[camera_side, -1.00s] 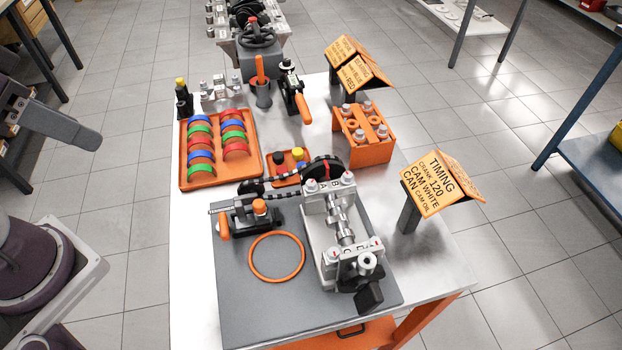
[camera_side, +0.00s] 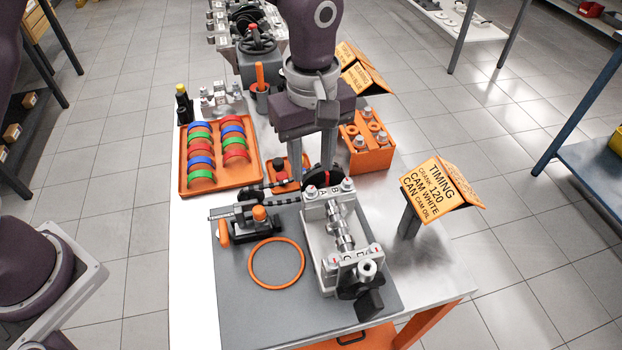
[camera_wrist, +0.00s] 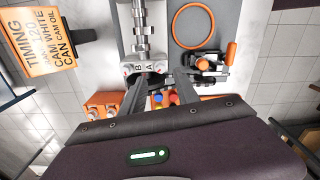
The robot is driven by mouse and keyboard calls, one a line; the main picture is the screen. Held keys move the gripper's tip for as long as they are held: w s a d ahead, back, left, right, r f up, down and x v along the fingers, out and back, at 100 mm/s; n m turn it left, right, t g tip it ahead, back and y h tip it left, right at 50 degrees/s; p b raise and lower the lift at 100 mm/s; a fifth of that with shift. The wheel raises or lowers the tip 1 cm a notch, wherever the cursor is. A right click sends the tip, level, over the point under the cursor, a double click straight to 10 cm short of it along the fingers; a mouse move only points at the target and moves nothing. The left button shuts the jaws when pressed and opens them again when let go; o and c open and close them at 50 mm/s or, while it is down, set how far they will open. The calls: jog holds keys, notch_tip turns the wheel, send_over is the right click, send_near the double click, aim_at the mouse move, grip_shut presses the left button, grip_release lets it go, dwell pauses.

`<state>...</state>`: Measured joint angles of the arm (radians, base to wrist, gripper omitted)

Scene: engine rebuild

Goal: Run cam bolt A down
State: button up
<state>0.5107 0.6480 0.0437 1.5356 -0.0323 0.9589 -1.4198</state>
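The bolt beside B (camera_side: 348,185) sits on the same cap. Bolt A lies just beyond the fingertips.
A chain tool with an orange knob (camera_side: 259,213) and an orange ring (camera_side: 276,263) lie left of the stand. The orange bolt rack (camera_side: 371,157), small tray of coloured caps (camera_side: 281,185) and timing sign (camera_side: 437,190) stand close around. The bearing tray (camera_side: 250,185) is farther left.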

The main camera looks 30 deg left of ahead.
aim_at(311, 189)
notch_tip(311, 189, down, 5)
jog(key=shift+f, duration=0.2)
jog(key=shift+c, duration=0.3)
grip_shut()
